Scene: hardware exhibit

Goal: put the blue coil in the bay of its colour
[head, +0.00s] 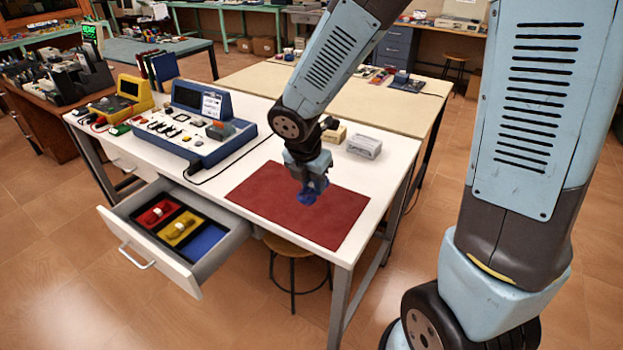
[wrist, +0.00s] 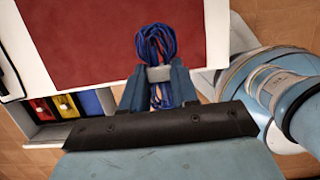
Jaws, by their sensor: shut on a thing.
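My gripper (head: 312,178) is shut on the blue coil (head: 309,194), which hangs over the dark red mat (head: 263,193) on the white table. In the wrist view the blue coil (wrist: 156,45) has a light grey band round it and sits between the fingertips (wrist: 158,85). An open drawer (head: 211,260) under the table's front holds a black tray with red, yellow and blue bays. The blue bay (head: 204,241) looks empty. I cannot tell how far the coil is above the mat.
A blue console (head: 205,130) and a yellow device (head: 124,98) stand on the table's left part. A grey box (head: 364,146) and a tan box (head: 334,134) stand behind the mat. A stool (head: 291,262) is under the table, right of the drawer.

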